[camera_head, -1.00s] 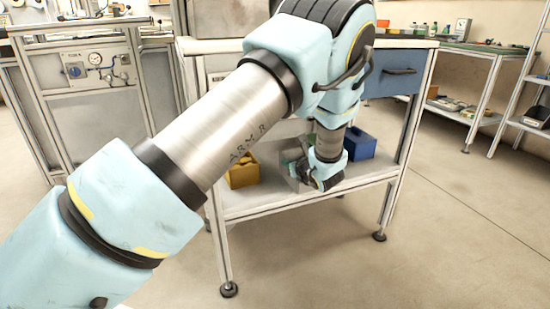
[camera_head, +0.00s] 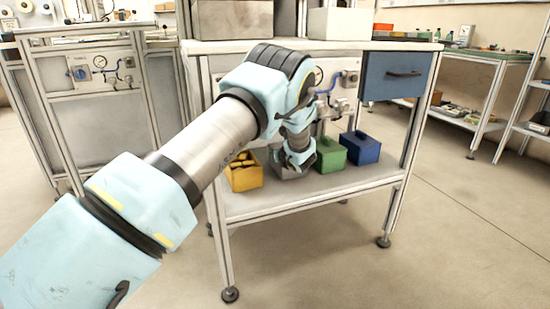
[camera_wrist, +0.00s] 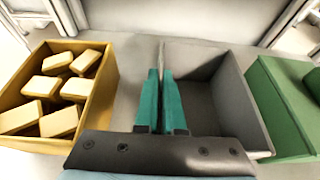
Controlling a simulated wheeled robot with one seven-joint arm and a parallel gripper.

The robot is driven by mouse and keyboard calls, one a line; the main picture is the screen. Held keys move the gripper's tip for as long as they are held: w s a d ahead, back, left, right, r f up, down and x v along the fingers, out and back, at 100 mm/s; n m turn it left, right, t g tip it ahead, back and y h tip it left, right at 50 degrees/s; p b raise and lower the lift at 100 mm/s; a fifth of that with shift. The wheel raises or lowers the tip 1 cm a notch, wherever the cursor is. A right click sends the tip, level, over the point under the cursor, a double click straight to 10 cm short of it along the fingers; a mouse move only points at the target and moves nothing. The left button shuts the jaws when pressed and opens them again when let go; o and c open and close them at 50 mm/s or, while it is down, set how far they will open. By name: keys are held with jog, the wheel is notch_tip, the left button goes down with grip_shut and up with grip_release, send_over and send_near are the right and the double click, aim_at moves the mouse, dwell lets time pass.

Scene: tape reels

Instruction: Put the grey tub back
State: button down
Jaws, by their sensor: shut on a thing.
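The grey tub (camera_wrist: 235,100) is in the wrist view, right of centre, and looks empty inside. My gripper (camera_wrist: 161,75) has its teal fingers shut on the tub's left wall. In the head view my gripper (camera_head: 297,163) is over the lower shelf, and the grey tub (camera_head: 282,170) shows partly behind it. The tub stands in the row between the yellow tub and the green tub. I cannot tell whether its base touches the shelf.
The yellow tub (camera_head: 243,178) with several yellow blocks is close on the left. The green tub (camera_head: 330,155) and blue tub (camera_head: 360,149) are on the right. The worktop (camera_head: 310,46) is above. The shelf's front strip (camera_head: 320,194) is clear.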

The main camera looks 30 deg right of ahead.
jog(key=shift+f, duration=0.4)
jog(key=shift+f, duration=0.2)
jog(key=c, duration=1)
grip_release()
jog(key=shift+r, duration=0.15)
